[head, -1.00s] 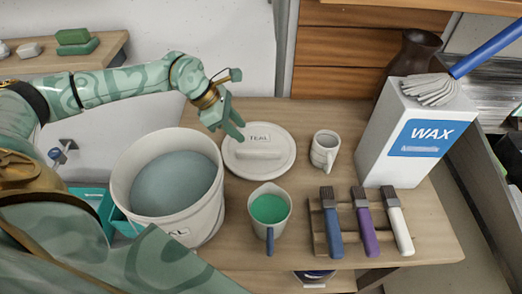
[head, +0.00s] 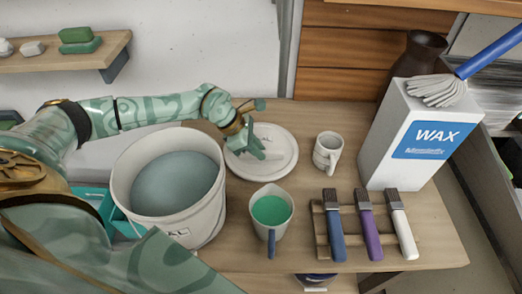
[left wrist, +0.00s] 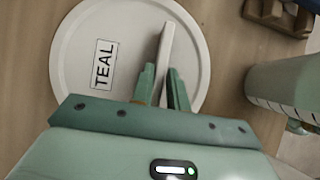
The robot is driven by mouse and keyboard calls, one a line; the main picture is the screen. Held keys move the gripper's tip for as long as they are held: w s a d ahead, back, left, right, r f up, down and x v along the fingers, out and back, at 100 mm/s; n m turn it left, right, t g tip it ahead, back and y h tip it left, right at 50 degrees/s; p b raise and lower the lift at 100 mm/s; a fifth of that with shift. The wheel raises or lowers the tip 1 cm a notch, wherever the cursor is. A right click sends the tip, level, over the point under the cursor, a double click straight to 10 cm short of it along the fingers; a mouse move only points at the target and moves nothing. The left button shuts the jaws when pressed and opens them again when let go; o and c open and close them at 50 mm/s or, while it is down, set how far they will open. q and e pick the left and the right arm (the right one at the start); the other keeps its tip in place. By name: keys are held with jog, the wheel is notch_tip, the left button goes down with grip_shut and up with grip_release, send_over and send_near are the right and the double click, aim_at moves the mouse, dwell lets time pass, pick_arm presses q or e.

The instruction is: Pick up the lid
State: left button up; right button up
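The round white lid (head: 283,160) lies flat on the wooden table behind the green-filled jug. In the left wrist view its TEAL label (left wrist: 104,64) and raised bar handle (left wrist: 166,44) show. My left gripper (head: 256,152) is down at the lid, over its handle. In the left wrist view the open fingers (left wrist: 162,84) stand on either side of the handle, with narrow gaps; contact is hard to judge. The large white bucket (head: 125,160) with grey-teal glaze stands left of the lid, uncovered. My right gripper is not in view.
A jug of green glaze (head: 270,212) stands in front of the lid, a mug (head: 327,152) to its right. Brushes lie on a wooden rack (head: 318,225). A tall WAX box (head: 420,140) stands at the right. A wall shelf (head: 90,60) is at upper left.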

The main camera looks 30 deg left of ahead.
pick_arm(q)
grip_shut()
jog(key=shift+r, duration=0.1)
